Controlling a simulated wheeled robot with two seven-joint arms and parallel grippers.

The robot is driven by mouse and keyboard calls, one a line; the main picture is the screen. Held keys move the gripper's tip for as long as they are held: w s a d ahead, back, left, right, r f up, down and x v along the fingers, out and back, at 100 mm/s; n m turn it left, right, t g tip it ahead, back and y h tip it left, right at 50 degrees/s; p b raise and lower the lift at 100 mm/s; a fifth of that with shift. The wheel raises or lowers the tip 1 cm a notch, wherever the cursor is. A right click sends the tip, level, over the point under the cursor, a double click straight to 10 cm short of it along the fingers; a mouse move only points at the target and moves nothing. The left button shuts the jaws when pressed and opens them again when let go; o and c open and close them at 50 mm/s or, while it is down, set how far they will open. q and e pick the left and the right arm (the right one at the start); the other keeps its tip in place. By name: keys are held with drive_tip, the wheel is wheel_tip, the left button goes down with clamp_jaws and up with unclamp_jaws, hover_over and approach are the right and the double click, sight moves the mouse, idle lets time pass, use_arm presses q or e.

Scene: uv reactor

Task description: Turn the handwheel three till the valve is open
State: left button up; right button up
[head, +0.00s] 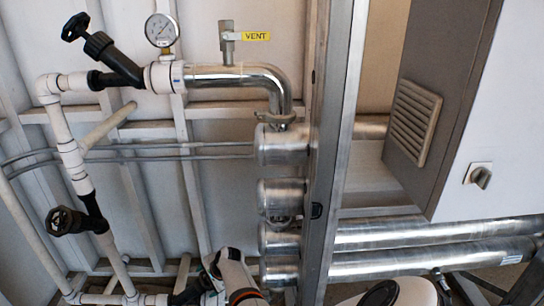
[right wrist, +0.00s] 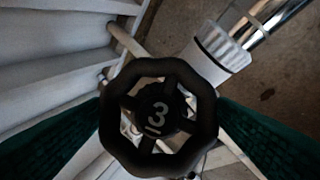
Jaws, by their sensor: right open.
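Handwheel three (right wrist: 158,118) is a black, lobed wheel with a pale underlined 3 on its hub. It fills the middle of the right wrist view, face towards the camera. My right gripper (right wrist: 160,108) is open, with one dark green finger on each side of the wheel. The fingertips are close to the rim; I cannot tell whether they touch it. In the head view my right gripper (head: 206,277) is low in the middle, by the bottom pipes, and its wrist hides most of the wheel's place. My left gripper does not show.
Two other black handwheels, upper (head: 75,27) and lower (head: 63,221), sit on the white piping at left. A gauge (head: 161,30) and vent valve (head: 227,45) stand above. A steel post (head: 335,150) and grey cabinet (head: 440,100) are at right. Steel cylinders (head: 281,195) stand close by.

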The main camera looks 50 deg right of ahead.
drive_tip(key=shift+w+f+m+g+b, duration=0.15)
drive_tip(key=shift+m+g+b, duration=0.15)
drive_tip(key=shift+m+b, duration=0.6)
drive_tip(key=m+g+y+b, duration=0.1)
drive_tip(key=m+b, duration=0.2)
drive_tip(key=b, duration=0.1)
drive_tip(key=m+g+y+b, duration=0.1)
drive_tip(key=m+b, duration=0.2)
drive_tip(key=b, duration=0.1)
drive_tip(key=m+y+b, duration=0.1)
drive_tip(key=m+b, duration=0.2)
drive_tip(key=b, duration=0.2)
drive_tip(key=shift+w+d+m+g, duration=0.2)
drive_tip(key=shift+m+g, duration=0.1)
drive_tip(key=shift+g, duration=0.1)
drive_tip(key=p+v, duration=0.7)
drive_tip(key=v, duration=0.6)
drive_tip(key=s+a+f+n+h+p, duration=0.2)
drive_tip(key=s+a+f+n+p, duration=0.1)
drive_tip(key=s+n+p, duration=0.5)
drive_tip(key=s+a+f+n+g+h+p, duration=0.1)
drive_tip(key=s+a+f+n+h+p, duration=0.1)
drive_tip(key=s+a+n+p, duration=0.3)
drive_tip(key=s+a+f+n+h+p, duration=0.1)
drive_tip(key=s+a+f+n+p, duration=0.3)
drive_tip(key=s+n+p, duration=0.8)
drive_tip(key=shift+s+f+n+g+h+p, duration=0.35)
drive_tip(key=shift+s+p, duration=2)
drive_tip(key=shift+p, duration=1.15)
drive_tip(key=shift+a, duration=0.1)
